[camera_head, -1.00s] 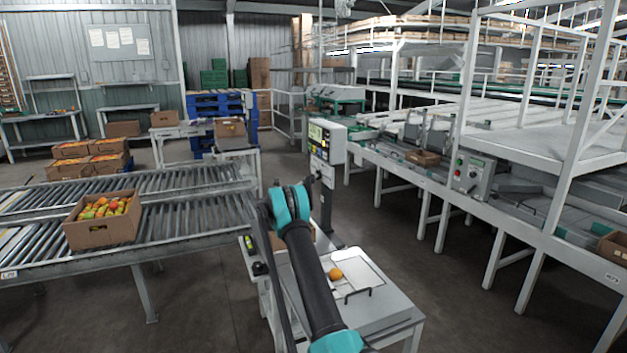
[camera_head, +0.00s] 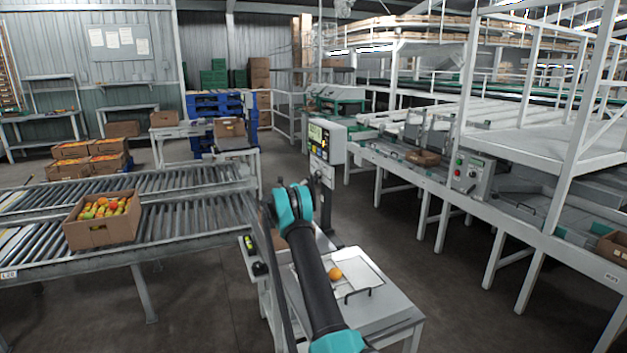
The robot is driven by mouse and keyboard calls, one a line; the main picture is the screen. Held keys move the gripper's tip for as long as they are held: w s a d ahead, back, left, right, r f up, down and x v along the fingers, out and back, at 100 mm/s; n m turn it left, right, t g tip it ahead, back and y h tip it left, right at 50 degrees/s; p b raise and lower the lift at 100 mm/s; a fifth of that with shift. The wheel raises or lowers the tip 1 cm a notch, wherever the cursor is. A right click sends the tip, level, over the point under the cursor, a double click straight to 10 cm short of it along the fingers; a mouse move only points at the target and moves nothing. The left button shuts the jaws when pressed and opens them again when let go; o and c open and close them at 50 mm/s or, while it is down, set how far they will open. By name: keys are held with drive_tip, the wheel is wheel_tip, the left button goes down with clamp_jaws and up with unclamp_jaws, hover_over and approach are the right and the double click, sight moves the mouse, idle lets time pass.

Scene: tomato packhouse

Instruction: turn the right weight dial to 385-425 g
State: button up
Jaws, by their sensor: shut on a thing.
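The scale's display box (camera_head: 326,139), white with a yellow-green screen, stands on a post at the middle of the head view. A pale dial panel (camera_head: 321,171) sits just below it. My black and teal arm reaches up to this panel from the bottom of the view. My gripper (camera_head: 312,181) shows only as a small dark end past the teal joint, at the panel's lower left, shut on a dial there. The fingers and the right weight dial are mostly hidden, and the dial's pointer and the screen's figures are too small to read.
A bench (camera_head: 391,311) with an orange fruit (camera_head: 335,274) on its plate stands below the post. A roller conveyor (camera_head: 185,216) with a box of tomatoes (camera_head: 104,232) is at left. A long grading line (camera_head: 446,194) runs along the right. Dark floor lies between.

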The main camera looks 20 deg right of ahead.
drive_tip(key=shift+w+f+m+g+h, duration=0.1)
drive_tip(key=shift+m+g+h, duration=0.35)
drive_tip(key=shift+m, duration=0.9)
drive_tip(key=shift+w+r+m+g+h, duration=0.15)
drive_tip(key=shift+m+g, duration=0.55)
drive_tip(key=shift+m, duration=0.6)
drive_tip(key=shift+f+m+g+h, duration=0.15)
drive_tip(key=shift+m+g+h, duration=0.3)
drive_tip(key=shift+m, duration=0.9)
drive_tip(key=o, duration=1.2)
drive_tip(key=shift+c, duration=0.2)
drive_tip(key=v, duration=1.2)
drive_tip(key=shift+w+a, duration=0.15)
